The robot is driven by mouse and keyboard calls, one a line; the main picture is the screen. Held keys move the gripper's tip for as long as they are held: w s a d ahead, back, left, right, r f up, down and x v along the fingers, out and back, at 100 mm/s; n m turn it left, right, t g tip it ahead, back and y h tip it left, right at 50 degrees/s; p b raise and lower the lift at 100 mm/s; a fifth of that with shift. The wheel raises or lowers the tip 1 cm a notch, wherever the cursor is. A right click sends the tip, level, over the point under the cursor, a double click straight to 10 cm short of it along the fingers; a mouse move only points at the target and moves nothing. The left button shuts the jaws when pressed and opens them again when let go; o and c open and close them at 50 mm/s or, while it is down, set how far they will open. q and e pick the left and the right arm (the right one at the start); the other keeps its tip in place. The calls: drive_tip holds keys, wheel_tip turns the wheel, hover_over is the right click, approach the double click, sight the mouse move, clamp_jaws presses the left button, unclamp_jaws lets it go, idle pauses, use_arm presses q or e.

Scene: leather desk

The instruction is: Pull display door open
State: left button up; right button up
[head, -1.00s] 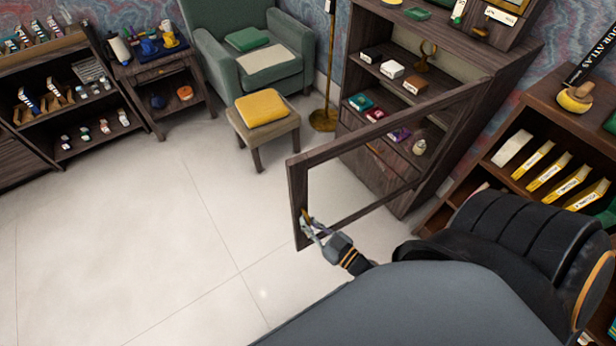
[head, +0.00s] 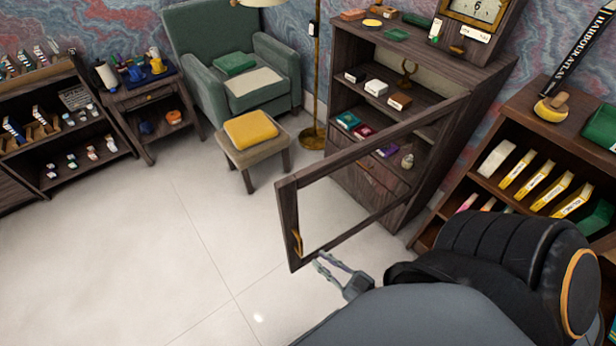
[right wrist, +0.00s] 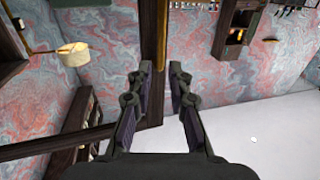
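The display door (head: 286,212) is a dark wooden frame with a see-through middle. It stands swung wide out from the display cabinet (head: 428,150). Its gold handle (head: 297,242) is near the free lower end. My right gripper (head: 318,260) is just right of the door's lower free corner in the head view, with its fingers parted and nothing between them. In the right wrist view, the open gripper (right wrist: 161,72) faces the door's dark upright (right wrist: 149,45) and the gold handle (right wrist: 162,35), which lies beyond the fingertips. My left gripper is not in view.
A bookshelf (head: 560,112) stands at the right. A yellow-cushioned stool (head: 251,158), green armchair (head: 190,63) and floor lamp (head: 317,80) stand behind the door. Shelves (head: 60,165) line the left. The pale floor left of the door is clear.

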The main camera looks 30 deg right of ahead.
drive_tip(key=shift+v, duration=1.7)
drive_tip(key=s+d+f+m+g+h, duration=0.1)
drive_tip(key=d+f+g+h, duration=0.15)
drive_tip(key=f, duration=0.55)
drive_tip(key=s+d+f+g+h, duration=0.1)
drive_tip(key=d+f+g, duration=0.15)
drive_tip(key=f, duration=0.55)
drive_tip(key=s+d+f+m+g+h, duration=0.15)
drive_tip(key=f+g, duration=0.25)
drive_tip(key=f, duration=0.5)
drive_tip(key=s+a+f+g, duration=0.1)
drive_tip(key=s+f+g, duration=0.6)
drive_tip(key=s+f, duration=0.3)
drive_tip(key=shift+s+a+h, duration=0.2)
drive_tip(key=shift+s+h, duration=0.2)
drive_tip(key=shift+s, duration=0.3)
